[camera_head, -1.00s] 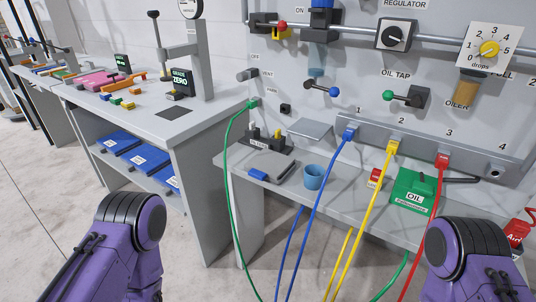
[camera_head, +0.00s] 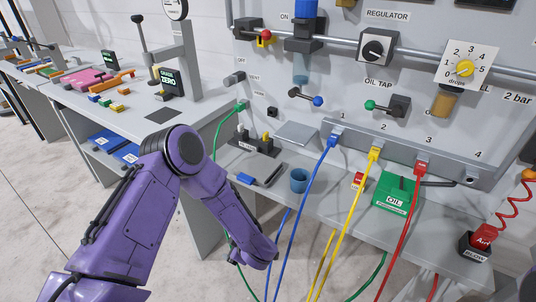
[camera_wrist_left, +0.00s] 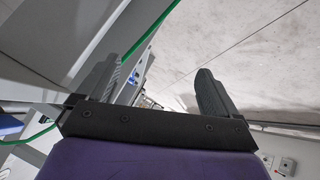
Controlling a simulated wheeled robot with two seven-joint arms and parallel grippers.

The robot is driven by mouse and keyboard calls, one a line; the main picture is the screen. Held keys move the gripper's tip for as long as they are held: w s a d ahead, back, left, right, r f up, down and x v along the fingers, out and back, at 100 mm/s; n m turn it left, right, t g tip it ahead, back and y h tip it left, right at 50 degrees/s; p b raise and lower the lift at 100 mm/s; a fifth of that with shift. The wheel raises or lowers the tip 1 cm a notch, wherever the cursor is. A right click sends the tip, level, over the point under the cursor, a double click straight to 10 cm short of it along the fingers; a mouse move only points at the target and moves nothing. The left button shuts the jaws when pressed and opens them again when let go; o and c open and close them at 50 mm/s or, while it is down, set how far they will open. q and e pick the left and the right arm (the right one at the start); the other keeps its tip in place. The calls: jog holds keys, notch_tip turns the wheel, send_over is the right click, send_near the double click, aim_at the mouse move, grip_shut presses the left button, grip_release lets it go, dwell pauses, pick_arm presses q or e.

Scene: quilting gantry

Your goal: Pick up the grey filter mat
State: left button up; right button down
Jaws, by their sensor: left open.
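The grey filter mat (camera_head: 265,167) appears to be the flat dark-grey pad with a blue tab (camera_head: 245,178) at its front left, lying on the left part of the grey shelf below the panel. My left arm reaches in from the left and bends down in front of the shelf; its gripper is not clear in the head view. In the left wrist view my left gripper (camera_wrist_left: 158,88) is open and empty, its two fingers wide apart, with the floor and bench parts behind. The mat cannot be made out there. My right gripper is in neither view.
A blue cup (camera_head: 299,181) stands just right of the mat. Green (camera_head: 220,135), blue (camera_head: 308,190), yellow (camera_head: 349,200) and red (camera_head: 404,220) hoses hang across the shelf front. A green oil box (camera_head: 395,193) sits farther right. A bench (camera_head: 187,130) stands left.

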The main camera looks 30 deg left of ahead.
aim_at(245, 178)
pick_arm(q)
jog(key=w+a+r+n+g+h+p, duration=0.1)
jog(key=w+a+r+n+h, duration=0.15)
jog(key=w+r+n, duration=0.45)
jog(key=w+a+r+n+g+h+p, duration=0.1)
jog(key=w+r+n+h, duration=0.25)
jog(key=r, duration=0.65)
jog(key=w+a+r+n+g+h+p, duration=0.15)
jog(key=w+r+n, duration=0.3)
jog(key=r, duration=0.45)
jog(key=shift+n+h, duration=0.25)
jog(key=shift+n, duration=0.15)
notch_tip(245, 178, down, 9)
jog(key=p, duration=0.3)
jog(key=shift+s+d+f, duration=0.1)
jog(key=shift+d+f, duration=0.05)
jog(key=shift+f, duration=0.35)
jog(key=c, duration=1.1)
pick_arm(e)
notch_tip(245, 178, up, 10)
pick_arm(q)
jog(key=shift+r, duration=0.15)
jog(key=shift+c, duration=0.2)
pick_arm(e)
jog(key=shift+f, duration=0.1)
